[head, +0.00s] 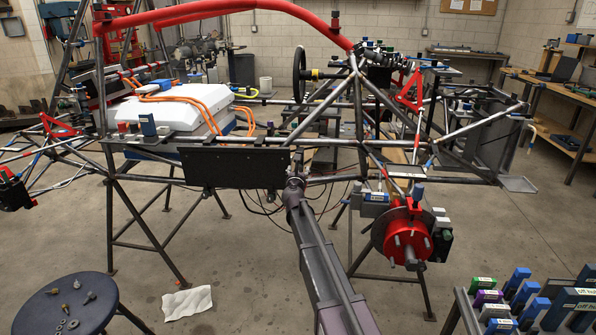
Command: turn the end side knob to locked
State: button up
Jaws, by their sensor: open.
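I cannot tell for sure which knob is the end side knob. A grey box with a blue label (375,198) is beside that hub. My arm reaches up from the bottom middle. My gripper (297,161) is small and dark at its far end, by the right end of a black panel (235,168). It is open; its fingers are hard to make out, and nothing shows in it.
A red hub with studs (407,238) sticks out at the right. A dark round stool (62,312) with small parts stands front left, and a rack of labelled blocks (535,305) front right. A white cloth (188,303) lies on the floor. Workbenches line the right wall.

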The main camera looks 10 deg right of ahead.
grip_shut()
dwell(0.3)
jog(key=shift+m, duration=0.4)
jog(key=m, duration=0.3)
jog(key=shift+w, duration=0.1)
jog(key=m, duration=0.4)
jog(key=shift+m, duration=0.4)
jog(key=m, duration=0.4)
jog(key=shift+m, duration=0.3)
jog(key=m, duration=0.4)
jog(key=shift+m, duration=0.4)
